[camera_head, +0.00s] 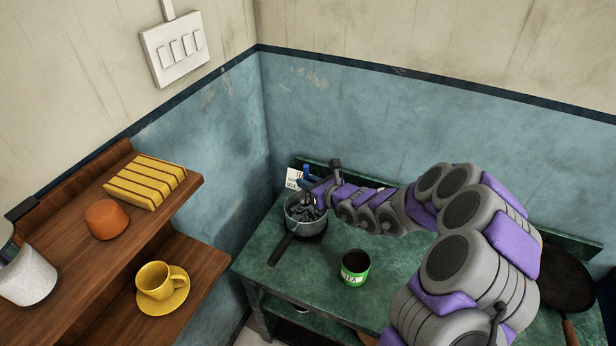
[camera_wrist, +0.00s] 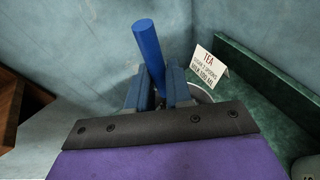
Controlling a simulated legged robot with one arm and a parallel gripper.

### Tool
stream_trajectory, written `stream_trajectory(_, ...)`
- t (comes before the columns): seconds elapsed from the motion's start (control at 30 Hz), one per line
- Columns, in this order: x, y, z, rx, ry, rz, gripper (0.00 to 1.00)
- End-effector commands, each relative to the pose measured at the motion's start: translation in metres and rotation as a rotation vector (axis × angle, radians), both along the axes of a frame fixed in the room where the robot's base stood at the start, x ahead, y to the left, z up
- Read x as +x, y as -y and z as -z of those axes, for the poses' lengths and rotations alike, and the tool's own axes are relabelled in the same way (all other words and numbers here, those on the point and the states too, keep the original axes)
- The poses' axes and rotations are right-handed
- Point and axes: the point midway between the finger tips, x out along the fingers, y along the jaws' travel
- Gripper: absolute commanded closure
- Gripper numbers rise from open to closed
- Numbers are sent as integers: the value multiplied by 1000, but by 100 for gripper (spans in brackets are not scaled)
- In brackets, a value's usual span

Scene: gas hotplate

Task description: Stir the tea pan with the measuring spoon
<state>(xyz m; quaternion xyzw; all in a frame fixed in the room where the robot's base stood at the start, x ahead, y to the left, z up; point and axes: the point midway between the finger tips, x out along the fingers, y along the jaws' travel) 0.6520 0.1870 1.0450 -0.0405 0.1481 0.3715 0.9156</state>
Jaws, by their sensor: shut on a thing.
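The tea pan (camera_head: 292,224) stands on the green table in the corner, its dark handle pointing toward the lower left. Part of its rim (camera_wrist: 205,94) shows behind my gripper in the wrist view. My gripper (camera_wrist: 157,90) is shut on the blue handle of the measuring spoon (camera_wrist: 147,48), which rises tilted between the fingers. In the head view my gripper (camera_head: 311,188) is over the pan, and a bit of blue shows there. The spoon's lower end is hidden, so I cannot tell whether it touches the pan's contents.
A white TEA card (camera_wrist: 211,70) stands behind the pan. A green TEA tin (camera_head: 354,268) stands on the green table (camera_head: 310,272). A wooden shelf at left holds a yellow cup (camera_head: 155,280), an orange pot (camera_head: 106,219) and a yellow striped block (camera_head: 145,181). A dark frying pan (camera_head: 556,278) is at right.

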Motion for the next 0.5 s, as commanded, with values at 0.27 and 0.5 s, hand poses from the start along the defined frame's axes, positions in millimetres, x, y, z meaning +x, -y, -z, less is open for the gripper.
stream_trajectory(0.27, 0, 0, 29, 1, -3, 1, 100)
stream_trajectory(0.5, -1, 0, 48, 1, -2, 1, 100)
